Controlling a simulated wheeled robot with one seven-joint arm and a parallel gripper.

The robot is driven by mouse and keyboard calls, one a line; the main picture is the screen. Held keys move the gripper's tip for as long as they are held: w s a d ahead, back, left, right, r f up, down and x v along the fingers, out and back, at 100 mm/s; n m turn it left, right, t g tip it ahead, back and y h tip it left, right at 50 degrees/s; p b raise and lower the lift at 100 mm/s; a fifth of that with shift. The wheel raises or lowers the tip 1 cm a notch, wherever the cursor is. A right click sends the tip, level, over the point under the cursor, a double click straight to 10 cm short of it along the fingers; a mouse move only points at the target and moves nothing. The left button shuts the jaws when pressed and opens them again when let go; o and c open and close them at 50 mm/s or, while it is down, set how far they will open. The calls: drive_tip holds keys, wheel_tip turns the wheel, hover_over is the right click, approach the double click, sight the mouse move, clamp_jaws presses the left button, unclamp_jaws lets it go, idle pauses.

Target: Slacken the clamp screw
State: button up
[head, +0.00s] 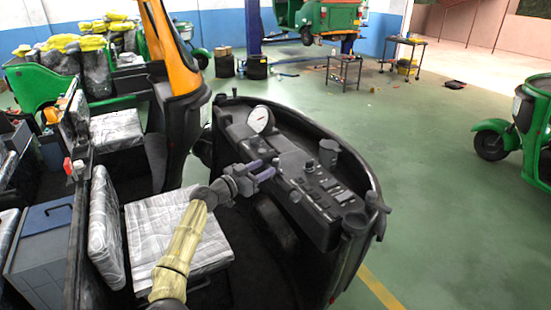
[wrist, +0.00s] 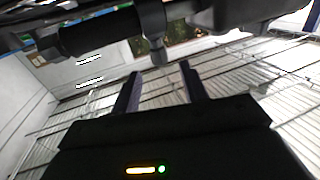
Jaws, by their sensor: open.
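My gripper (head: 266,169) is open and empty beside the black dashboard (head: 322,222) of the cut-open vehicle in the head view. In the wrist view its two dark fingers (wrist: 160,72) point forward with a clear gap between them. Just beyond the fingertips, a grey stem with a rounded end (wrist: 154,36) hangs from a dark horizontal bar (wrist: 100,36). It may be the clamp screw, but I cannot tell for sure. It lines up with the gap and appears not to be gripped. In the head view I cannot pick out the clamp screw.
A round white gauge (head: 260,119) and a dark knob (head: 328,152) stand on the dashboard. A plastic-wrapped seat (head: 180,235) lies below my arm. An orange pillar (head: 172,50) rises at the left. Green floor (head: 440,200) is clear at right, before another green vehicle (head: 535,120).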

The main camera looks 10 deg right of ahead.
sight(276, 159)
drive_tip(key=p+x, duration=0.1)
drive_tip(key=x, duration=0.5)
drive_tip(key=shift+w+d+p, duration=0.1)
drive_tip(key=shift+d+p, duration=0.05)
drive_tip(key=shift+p, duration=0.2)
clamp_jaws()
drive_tip(key=shift+f+n+t+y+b, duration=0.15)
drive_tip(key=shift+n+t+y+b, duration=0.4)
drive_tip(key=shift+t+b, duration=0.3)
drive_tip(key=shift+n+b, duration=0.25)
drive_tip(key=shift+b, duration=0.1)
drive_tip(key=n+t+y+b, duration=0.2)
drive_tip(key=n+t+y, duration=0.1)
drive_tip(key=t+y, duration=0.1)
drive_tip(key=shift+d+y, duration=0.1)
drive_tip(key=shift+y, duration=0.25)
drive_tip(key=n+t+y+b, duration=0.1)
drive_tip(key=n+y, duration=0.2)
drive_tip(key=y, duration=0.1)
drive_tip(key=n+t+y+b, duration=0.1)
drive_tip(key=n+y, duration=0.2)
drive_tip(key=y, duration=0.1)
drive_tip(key=shift+d+r+t+b, duration=0.1)
drive_tip(key=shift+r+t+b, duration=0.15)
drive_tip(key=shift+b, duration=0.1)
drive_tip(key=shift+n+y+b, duration=0.5)
drive_tip(key=shift+n+y, duration=0.9)
drive_tip(key=shift+y, duration=0.8)
